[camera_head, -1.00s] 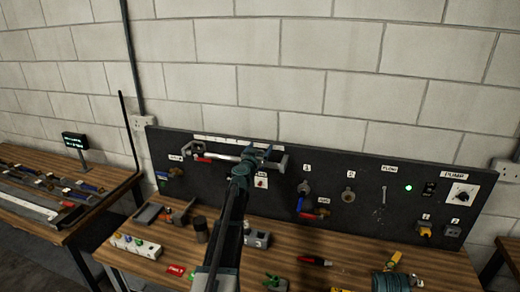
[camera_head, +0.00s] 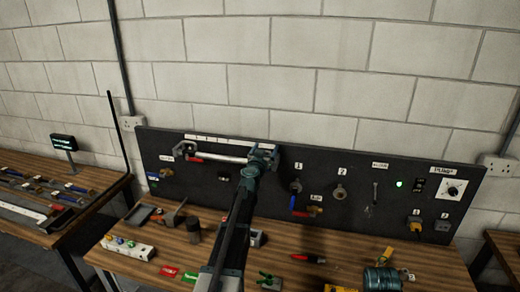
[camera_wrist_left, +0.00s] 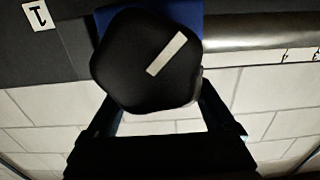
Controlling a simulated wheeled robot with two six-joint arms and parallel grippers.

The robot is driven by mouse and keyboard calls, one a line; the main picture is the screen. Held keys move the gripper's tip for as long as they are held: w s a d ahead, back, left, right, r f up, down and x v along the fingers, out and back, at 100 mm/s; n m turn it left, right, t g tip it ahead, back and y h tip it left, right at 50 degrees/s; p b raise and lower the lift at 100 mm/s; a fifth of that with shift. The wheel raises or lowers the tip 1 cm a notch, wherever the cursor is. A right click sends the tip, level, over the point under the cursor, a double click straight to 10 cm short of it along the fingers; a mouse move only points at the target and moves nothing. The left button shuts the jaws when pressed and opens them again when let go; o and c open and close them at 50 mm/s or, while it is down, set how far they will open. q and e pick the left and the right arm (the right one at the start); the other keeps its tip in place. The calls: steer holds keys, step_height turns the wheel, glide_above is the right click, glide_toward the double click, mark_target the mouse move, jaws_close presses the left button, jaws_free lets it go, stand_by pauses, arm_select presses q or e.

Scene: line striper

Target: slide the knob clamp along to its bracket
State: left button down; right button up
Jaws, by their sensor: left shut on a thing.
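The knob clamp's black knob (camera_wrist_left: 148,62) has a white stripe and fills the middle of the left wrist view, with the blue clamp body (camera_wrist_left: 112,12) behind it. My left gripper (camera_head: 262,156) is shut on the knob, at the right end of the silver rail (camera_head: 225,158). The rail also shows in the left wrist view (camera_wrist_left: 255,30). A grey bracket (camera_head: 184,148) holds the rail's left end. The rail's right end is mostly hidden behind my gripper, so the gap there cannot be told. My right gripper is not in view.
The dark panel (camera_head: 345,165) carries a white scale strip (camera_head: 220,139) above the rail, and valves, a green lamp (camera_head: 399,183) and a pump dial (camera_head: 452,190) to the right. Tools and a wire spool (camera_head: 381,279) lie on the wooden bench (camera_head: 345,252) below.

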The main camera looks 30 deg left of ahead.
arm_select(q)
jaws_free()
steer(key=shift+w+d, duration=0.1)
steer(key=shift+d, duration=0.35)
steer(key=v, duration=1.4)
steer(key=shift+a, duration=0.25)
steer(key=shift+f, duration=0.1)
